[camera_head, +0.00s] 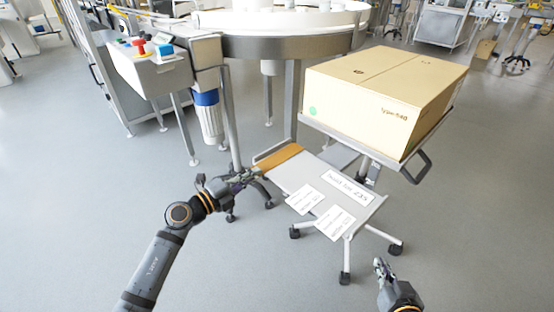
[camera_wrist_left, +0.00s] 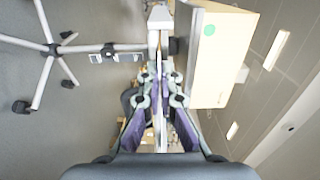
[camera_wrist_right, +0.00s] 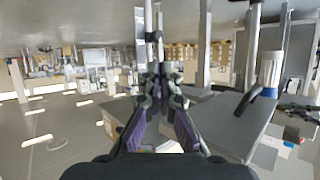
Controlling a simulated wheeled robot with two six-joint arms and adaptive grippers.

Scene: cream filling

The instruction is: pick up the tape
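An orange-brown strip (camera_head: 278,158) lies across the left end of the grey tray-topped stand (camera_head: 300,172). It may be the tape; I see no clear roll. My left gripper (camera_head: 257,174) is at the tray's left end, close to the strip. In the left wrist view its fingers (camera_wrist_left: 161,76) are close together, with the pale edge of the tray seen between them. I cannot tell whether they touch it. My right gripper (camera_head: 379,266) is in front of the stand at the lower right, apart from it. In the right wrist view its fingertips (camera_wrist_right: 160,72) meet, with nothing visible between them.
White printed labels (camera_head: 333,222) lie on the tray. A large cardboard box (camera_head: 385,88) stands on a raised platform behind and right. A round white machine table (camera_head: 280,22) and a control box (camera_head: 150,65) are behind. Wheeled legs (camera_head: 345,278) stand below; open floor lies in front.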

